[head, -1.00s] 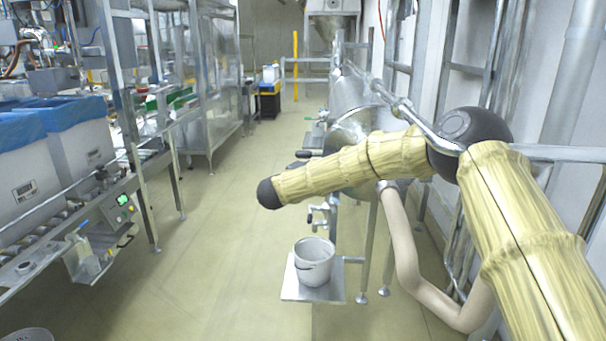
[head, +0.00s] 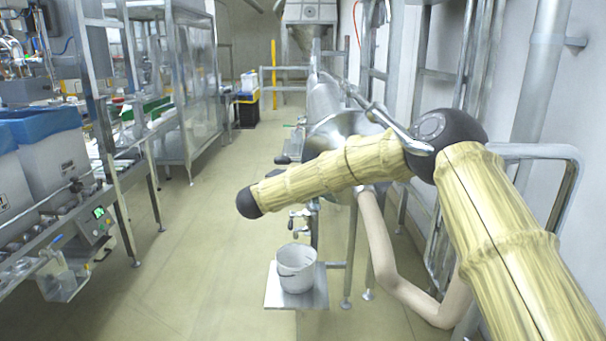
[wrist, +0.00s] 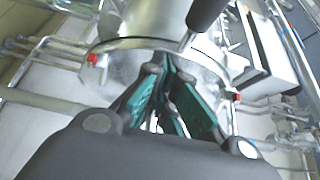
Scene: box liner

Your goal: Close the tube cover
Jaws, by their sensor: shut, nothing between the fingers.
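The metal tube (head: 322,97) lies along the right-hand machine in the head view. A rounded shiny metal part, perhaps its cover (head: 330,127), shows at its near end, partly hidden behind my arm. In the wrist view, a metal cylinder (wrist: 150,20) with a rim and small red parts is beyond my gripper (wrist: 168,75). A black handle (wrist: 207,12) is at the top. My gripper's green-padded fingers are together and empty, overlapping the cylinder in the picture; I cannot tell whether they touch it. My gripper is not distinguishable in the head view.
A white bucket (head: 296,265) stands on a small metal platform (head: 312,298) below my arm. A metal rail (head: 545,152) is at the right, by the wall. A conveyor with grey bins (head: 50,162) lines the left. The floor aisle (head: 190,250) between is clear.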

